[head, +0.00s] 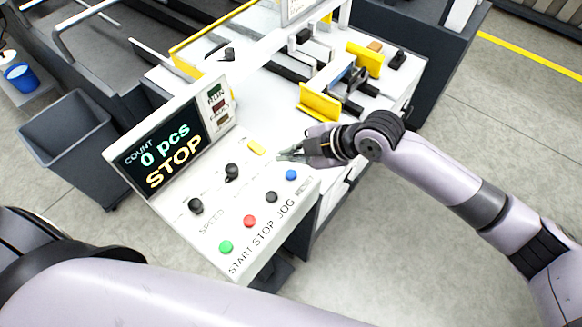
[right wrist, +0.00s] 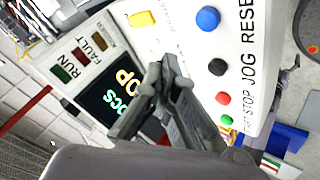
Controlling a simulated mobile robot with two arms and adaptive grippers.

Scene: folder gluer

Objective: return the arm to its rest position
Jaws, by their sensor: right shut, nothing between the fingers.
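My right gripper (head: 289,154) is shut and empty in the head view. It hangs over the right part of the white control panel (head: 222,205), above and beyond the blue button (head: 291,174). It also shows shut in the right wrist view (right wrist: 168,66), in front of the panel, with its fingers covering part of the display. My right arm (head: 440,170) comes in from the right side of the head view. A pale arm link of mine crosses the bottom of the head view; my left gripper does not show.
The panel carries green (head: 226,247), red (head: 249,221) and black (head: 271,197) buttons, black knobs and a yellow switch (head: 256,147). Its display (head: 164,150) reads "0 pcs STOP". Yellow machine guides (head: 318,102) stand behind my right gripper. A grey bin (head: 70,135) stands left; floor at lower right is clear.

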